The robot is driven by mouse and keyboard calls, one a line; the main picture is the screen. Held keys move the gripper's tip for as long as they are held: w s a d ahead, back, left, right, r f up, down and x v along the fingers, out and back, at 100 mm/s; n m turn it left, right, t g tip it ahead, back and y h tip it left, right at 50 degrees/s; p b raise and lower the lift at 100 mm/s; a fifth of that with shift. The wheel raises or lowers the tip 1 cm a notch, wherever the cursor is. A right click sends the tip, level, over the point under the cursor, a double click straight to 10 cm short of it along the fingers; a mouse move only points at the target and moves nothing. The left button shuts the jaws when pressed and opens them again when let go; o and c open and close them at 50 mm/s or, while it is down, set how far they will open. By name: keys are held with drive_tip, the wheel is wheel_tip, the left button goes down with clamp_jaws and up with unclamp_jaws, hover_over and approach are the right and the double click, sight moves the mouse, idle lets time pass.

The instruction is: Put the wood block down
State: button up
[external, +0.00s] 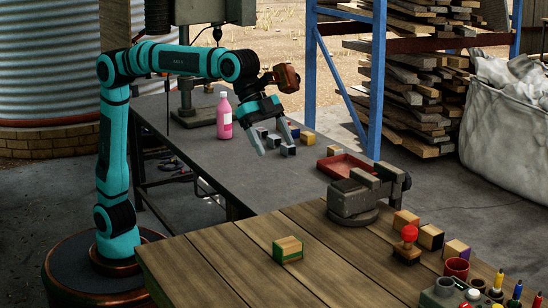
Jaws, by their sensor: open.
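A wood-coloured block with green sides (288,249) sits on the plank-topped table (225,262), near its left part. My gripper (274,143) is open over the grey table (195,145), well behind that block and apart from it. Its fingers point down and I see nothing held between them. Small dark, blue and yellow blocks stand on the grey table around and behind the fingertips; the fingers partly hide some. I cannot tell whether a finger touches one of them.
A pink bottle (224,116) stands left of my gripper. A red tray (347,166) lies to its right, behind a grey vise (362,195). More blocks (430,237), a red-knobbed stamp (408,240) and cups crowd the plank table's right side. Its left half is mostly clear.

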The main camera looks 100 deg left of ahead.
drive_tip(key=s+a+r+n+t, duration=0.2)
drive_tip(key=s+a+r+t, duration=0.1)
drive_tip(key=s+a, duration=0.6)
drive_tip(key=s+a+r+n+t, duration=0.1)
drive_tip(key=s+a+r+t, duration=0.15)
drive_tip(key=s+a, duration=0.75)
drive_tip(key=s+a+f+n+t+y, duration=0.2)
drive_tip(key=s+a+f, duration=0.1)
drive_tip(key=s+a, duration=0.4)
drive_tip(key=s+a+f+n+t+y, duration=0.1)
drive_tip(key=s+a+f+n+t, duration=0.1)
drive_tip(key=s+a, duration=0.5)
drive_tip(key=s+f+t, duration=0.1)
drive_tip(key=s, duration=0.5)
drive_tip(key=shift+a+f+t+y, duration=0.2)
drive_tip(key=shift+f+t+y, duration=0.05)
drive_tip(key=shift+t+y, duration=0.15)
drive_tip(key=shift+o, duration=0.4)
